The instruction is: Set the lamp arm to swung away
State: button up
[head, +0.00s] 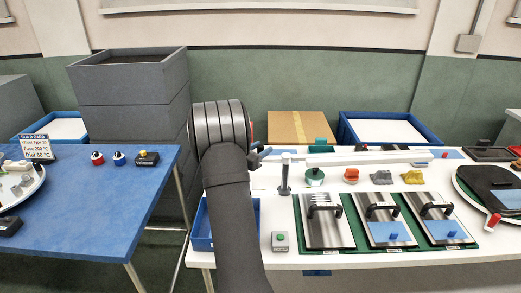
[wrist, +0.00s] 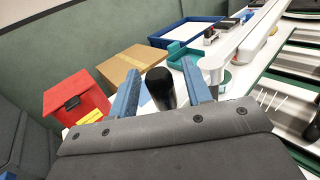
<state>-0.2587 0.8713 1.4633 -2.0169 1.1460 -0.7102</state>
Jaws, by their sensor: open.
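The lamp arm (head: 370,158) is a long white bar that runs to the right over the table from near the top of a grey post (head: 285,182). In the wrist view the white bar (wrist: 247,40) runs away to the upper right, with its near end just right of my gripper. My gripper (head: 265,152) is left of the post in the head view. In the wrist view its blue fingers (wrist: 158,86) are open, on either side of a black rounded cylinder (wrist: 161,90). I cannot tell whether they touch it, or whether it belongs to the lamp.
A cardboard box (head: 300,127) and blue tray (head: 347,131) lie behind. A red box (wrist: 75,97) stands left in the wrist view.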

jog(key=shift+c, duration=0.5)
grip_shut()
jog(key=shift+s, duration=0.2)
jog(key=s+d+n+t+y, duration=0.3)
jog(key=s+d+n+y, duration=0.1)
jog(key=s+d+y, duration=0.2)
jog(key=shift+s+d, duration=0.6)
jog(key=shift+s, duration=0.55)
jog(key=shift+n, duration=0.3)
